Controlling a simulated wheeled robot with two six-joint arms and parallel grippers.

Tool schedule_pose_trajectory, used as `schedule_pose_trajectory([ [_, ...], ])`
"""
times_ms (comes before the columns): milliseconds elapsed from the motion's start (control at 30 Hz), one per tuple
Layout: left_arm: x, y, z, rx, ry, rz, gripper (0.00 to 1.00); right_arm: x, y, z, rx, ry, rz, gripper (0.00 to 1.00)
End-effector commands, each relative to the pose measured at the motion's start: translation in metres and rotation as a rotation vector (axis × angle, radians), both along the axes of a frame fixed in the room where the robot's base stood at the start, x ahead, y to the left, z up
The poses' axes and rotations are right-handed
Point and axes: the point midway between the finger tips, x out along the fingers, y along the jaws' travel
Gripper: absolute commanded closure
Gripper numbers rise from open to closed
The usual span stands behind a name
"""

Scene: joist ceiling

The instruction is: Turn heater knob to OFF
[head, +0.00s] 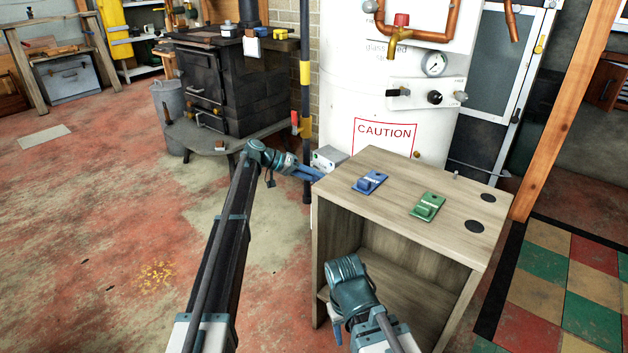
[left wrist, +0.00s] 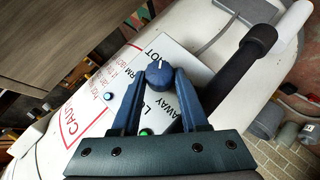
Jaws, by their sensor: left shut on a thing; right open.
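The heater knob (left wrist: 160,73) is round and dark blue, on a pale control plate (left wrist: 178,50) seen close in the left wrist view. HOT, WARM, LOW and AWAY labels show around it; no OFF label is readable. A white pointer mark on the knob faces roughly up, near HOT. My left gripper (left wrist: 160,82) has its two blue fingers on either side of the knob, shut on it. In the head view, my left gripper (head: 316,175) reaches the grey heater box (head: 328,158) behind the wooden cabinet. My right gripper (head: 338,328) is low before the cabinet, fingers mostly hidden.
A black-yellow pole (head: 305,90) stands close to my left gripper. Floor at left is clear.

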Motion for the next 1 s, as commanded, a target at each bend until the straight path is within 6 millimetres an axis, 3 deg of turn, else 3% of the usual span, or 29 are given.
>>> schedule_pose_trajectory([
  [467,0.0,0.0,0.0,-0.008,0.012,-0.001,1.0,0.0,0.0,-0.002,0.0,0.0,0.0,0.5],
  [500,0.0,0.001,0.0,-0.008,0.012,-0.001,0.51,0.0,0.0,-0.002,0.0,0.0,0.0,0.5],
  [533,0.0,0.0,0.0,-0.008,0.012,-0.001,0.45,0.0,0.0,-0.002,0.0,0.0,0.0,0.5],
  [867,0.0,0.002,0.001,-0.009,0.01,0.0,0.44,0.0,0.0,0.0,0.0,0.0,0.0,0.5],
  [1000,-0.001,0.014,0.01,-0.009,0.01,0.002,0.44,0.0,0.0,0.009,0.0,0.0,0.0,0.5],
])
